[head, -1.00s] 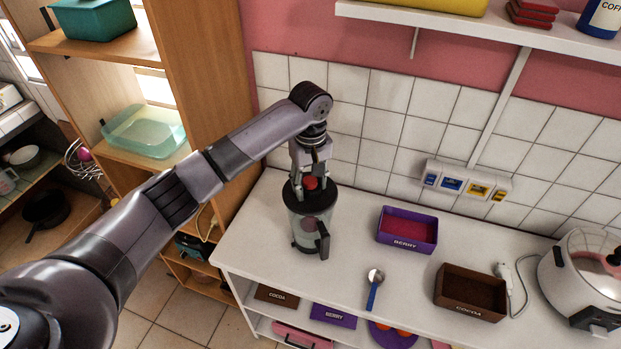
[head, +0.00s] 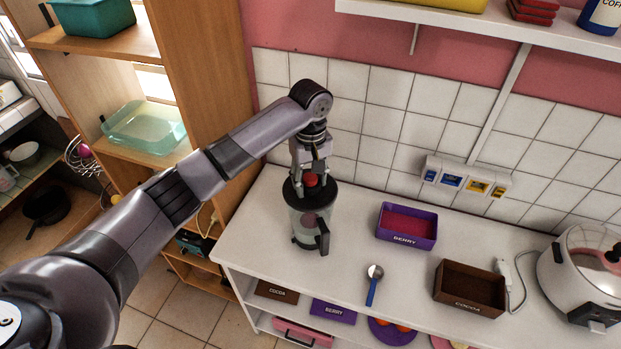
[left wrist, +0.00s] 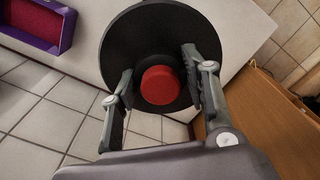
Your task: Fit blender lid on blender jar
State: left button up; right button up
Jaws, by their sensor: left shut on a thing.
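The blender jar (head: 304,222) is a clear jar with a dark handle at its front right. It stands upright on the left part of the white counter. The blender lid (head: 292,190) is a black disc with a red knob, level at the jar's mouth. I cannot tell whether it is fully seated. My left gripper (head: 313,178) points down from above and is shut on the lid's red knob. In the left wrist view, the lid (left wrist: 150,35) fills the top middle, with the red knob (left wrist: 160,86) between the fingers. My right gripper is not in view.
A purple berry box (head: 407,239), a blue-handled scoop (head: 372,288), a brown cocoa box (head: 466,304) and a white cooker (head: 580,275) stand right of the jar. A tall wooden shelf (head: 205,90) rises at the left. A wall shelf (head: 480,28) hangs above right.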

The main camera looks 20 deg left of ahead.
pick_arm(q)
jog(key=shift+f, duration=0.35)
jog(key=o, duration=1.3)
jog(key=shift+c, duration=0.2)
jog(key=shift+o, duration=0.4)
jog(key=shift+o, duration=1.2)
jog(key=shift+r, duration=0.1)
jog(key=shift+r, duration=3.85)
jog(key=shift+f, duration=0.1)
